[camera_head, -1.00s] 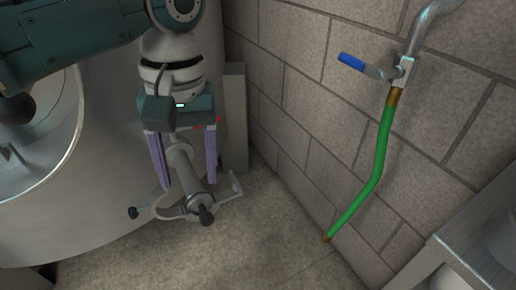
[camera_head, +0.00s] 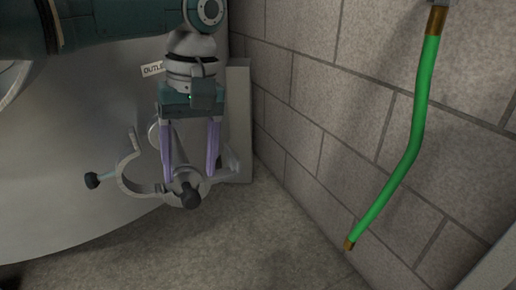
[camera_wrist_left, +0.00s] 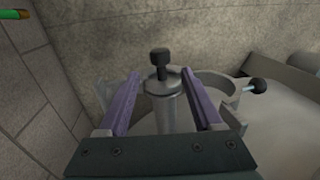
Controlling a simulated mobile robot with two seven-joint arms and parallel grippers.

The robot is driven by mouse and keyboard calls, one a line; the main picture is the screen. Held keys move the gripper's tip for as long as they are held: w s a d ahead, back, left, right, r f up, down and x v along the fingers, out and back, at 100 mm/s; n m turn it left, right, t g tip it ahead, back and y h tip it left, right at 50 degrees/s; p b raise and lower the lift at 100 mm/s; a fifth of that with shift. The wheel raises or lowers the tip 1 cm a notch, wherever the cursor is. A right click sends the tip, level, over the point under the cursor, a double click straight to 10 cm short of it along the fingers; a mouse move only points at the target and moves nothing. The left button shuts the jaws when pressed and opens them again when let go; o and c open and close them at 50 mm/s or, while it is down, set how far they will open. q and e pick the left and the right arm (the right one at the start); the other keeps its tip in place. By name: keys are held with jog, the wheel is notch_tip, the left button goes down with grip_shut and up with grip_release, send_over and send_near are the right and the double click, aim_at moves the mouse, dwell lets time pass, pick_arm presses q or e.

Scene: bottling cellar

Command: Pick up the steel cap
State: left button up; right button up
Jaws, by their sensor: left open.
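The steel cap (camera_head: 182,184) with a black knob sits at the end of a short pipe stub at the foot of the big steel tank. An open clamp ring (camera_head: 128,172) with a black-tipped bolt hangs beside it. My left gripper (camera_head: 190,176) points down with its two purple fingers apart, one on each side of the stub and cap. In the left wrist view the cap (camera_wrist_left: 158,86) stands between the open fingers (camera_wrist_left: 160,74), with a gap visible on both sides. I cannot tell whether a finger touches the stub. My right gripper is not in view.
The steel tank (camera_head: 70,190) fills the left, with a partly hidden outlet label (camera_head: 153,69). A block wall (camera_head: 300,110) rises close on the right. A green hose (camera_head: 416,120) hangs along it. The floor (camera_head: 240,245) in front is clear.

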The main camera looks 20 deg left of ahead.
aim_at(188, 189)
pick_arm(q)
jog(key=f+b, duration=0.1)
jog(key=f, duration=0.1)
jog(key=a+f+b, duration=0.1)
jog(key=f+b, duration=0.1)
jog(key=shift+s+f+b, duration=0.2)
jog(key=shift+f+b, duration=0.1)
jog(key=shift+f, duration=0.1)
jog(key=shift+r, duration=0.1)
jog(key=shift+c, duration=0.4)
grip_shut()
